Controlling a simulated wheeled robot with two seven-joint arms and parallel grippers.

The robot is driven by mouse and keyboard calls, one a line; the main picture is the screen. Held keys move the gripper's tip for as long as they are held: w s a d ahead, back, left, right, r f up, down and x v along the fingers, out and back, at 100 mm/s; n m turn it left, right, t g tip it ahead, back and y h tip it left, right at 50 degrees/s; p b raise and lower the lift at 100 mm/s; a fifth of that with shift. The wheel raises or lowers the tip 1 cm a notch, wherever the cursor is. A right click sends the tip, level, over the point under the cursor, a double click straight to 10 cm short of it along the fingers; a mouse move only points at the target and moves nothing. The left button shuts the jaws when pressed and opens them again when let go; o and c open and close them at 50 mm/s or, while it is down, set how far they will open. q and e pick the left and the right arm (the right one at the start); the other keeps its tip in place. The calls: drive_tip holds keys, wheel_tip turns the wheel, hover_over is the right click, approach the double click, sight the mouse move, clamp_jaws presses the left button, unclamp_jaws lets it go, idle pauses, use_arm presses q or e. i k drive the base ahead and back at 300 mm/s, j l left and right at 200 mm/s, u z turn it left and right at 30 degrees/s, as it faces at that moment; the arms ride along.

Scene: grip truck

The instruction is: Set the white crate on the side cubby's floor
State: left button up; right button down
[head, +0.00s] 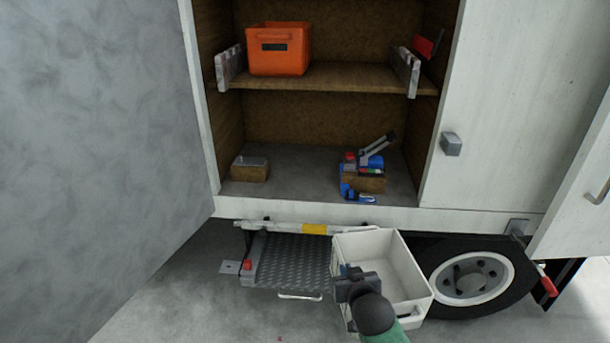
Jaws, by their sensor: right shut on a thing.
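The white crate (413,279) is open-topped and looks empty. It is in front of the truck, lower than the cubby floor, between the folding step and the wheel. My right gripper (349,272) is shut on the crate's near left wall; its fingertips are partly hidden by the wrist. The side cubby's floor (300,172) is the grey lower level of the open compartment, under a wooden shelf. My left gripper is not in view.
On the cubby floor, a wooden block (250,172) stands at left and blue and red tools on a block (364,180) stand at right, with bare floor between. An orange crate (279,50) sits on the shelf (340,78). The metal step (295,262) juts out below the sill.

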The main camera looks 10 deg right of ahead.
sight(305, 170)
drive_tip(key=k+u, duration=0.1)
drive_tip(key=k, duration=0.55)
drive_tip(key=u, duration=1.15)
drive_tip(key=l+u, duration=0.5)
drive_tip(key=l, duration=2.1)
drive_tip(key=i, duration=0.05)
